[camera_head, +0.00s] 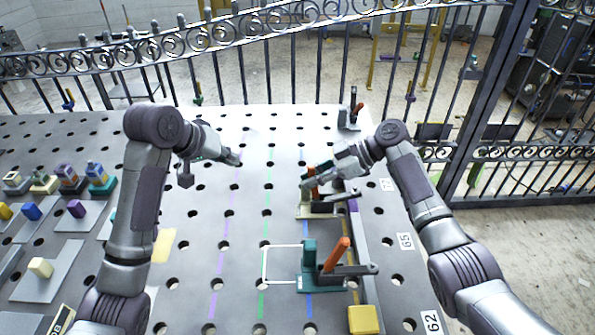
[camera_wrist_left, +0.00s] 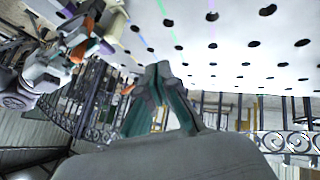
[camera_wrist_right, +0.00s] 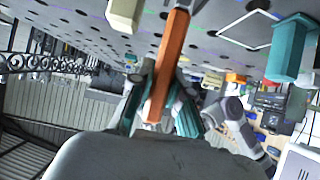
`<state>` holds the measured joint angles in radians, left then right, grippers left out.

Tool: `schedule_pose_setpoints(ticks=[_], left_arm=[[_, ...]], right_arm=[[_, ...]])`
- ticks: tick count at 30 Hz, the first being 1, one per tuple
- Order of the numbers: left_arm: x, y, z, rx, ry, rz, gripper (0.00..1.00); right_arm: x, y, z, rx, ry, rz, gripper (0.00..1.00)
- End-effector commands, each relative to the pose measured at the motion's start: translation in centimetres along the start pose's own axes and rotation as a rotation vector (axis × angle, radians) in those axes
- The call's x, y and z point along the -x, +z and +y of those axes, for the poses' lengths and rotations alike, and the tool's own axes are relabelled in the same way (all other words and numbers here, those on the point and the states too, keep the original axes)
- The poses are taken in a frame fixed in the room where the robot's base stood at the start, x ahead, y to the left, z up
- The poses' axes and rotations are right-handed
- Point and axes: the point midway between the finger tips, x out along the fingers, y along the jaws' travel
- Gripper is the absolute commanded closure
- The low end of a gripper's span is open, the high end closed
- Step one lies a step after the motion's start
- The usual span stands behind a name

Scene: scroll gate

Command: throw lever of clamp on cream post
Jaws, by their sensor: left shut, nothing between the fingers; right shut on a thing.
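The clamp on the cream post (camera_head: 304,209) stands on the perforated table, with its orange lever (camera_head: 313,190) partly hidden by my right gripper (camera_head: 308,182). In the right wrist view the orange lever (camera_wrist_right: 170,65) runs between the fingers of my right gripper (camera_wrist_right: 160,98), which is shut on it. The cream post (camera_wrist_right: 124,13) shows at the top of that view. My left gripper (camera_head: 235,158) is shut and empty above the table, left of the clamp; its closed fingertips (camera_wrist_left: 160,72) show in the left wrist view.
A clamp on a teal post (camera_head: 309,262), with a raised orange lever (camera_head: 337,254), stands nearer. Another dark clamp (camera_head: 350,115) stands at the far edge. A yellow block (camera_head: 363,319) lies at front right. Blocks on plates fill the left side. A metal gate (camera_head: 250,85) stands beyond.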

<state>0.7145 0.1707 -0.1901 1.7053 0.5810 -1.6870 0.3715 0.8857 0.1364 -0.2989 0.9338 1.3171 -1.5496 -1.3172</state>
Motion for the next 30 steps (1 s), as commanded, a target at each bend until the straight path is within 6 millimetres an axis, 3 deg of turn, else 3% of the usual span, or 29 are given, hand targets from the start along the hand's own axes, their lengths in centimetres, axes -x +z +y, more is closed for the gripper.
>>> schedule_pose_setpoints(ticks=[1, 3, 6, 11, 24, 30], left_arm=[[0.4, 0.6, 2.4, -0.014, 0.041, -0.03, 1.0], [0.8, 1.4, 4.7, -0.026, 0.081, -0.067, 1.0], [1.1, 2.1, 6.5, -0.037, 0.109, -0.101, 1.0], [0.0, 2.6, 7.2, -0.04, 0.12, -0.118, 1.0], [-8.8, 3.7, 8.1, -0.039, 0.118, -0.117, 1.0], [-9.4, 3.5, 11.0, -0.042, 0.12, -0.112, 1.0]], right_arm=[[0.1, 0.0, 0.1, 0.0, 0.002, -0.001, 1.0], [0.1, 0.0, 0.1, 0.0, 0.002, -0.001, 1.0], [0.1, 0.0, 0.1, 0.0, 0.002, -0.001, 1.0], [0.1, 0.0, 0.1, 0.0, 0.002, -0.001, 1.0], [0.1, 0.0, 0.1, 0.0, 0.002, -0.001, 1.0], [0.1, 0.0, 0.1, 0.0, 0.002, -0.001, 1.0]])
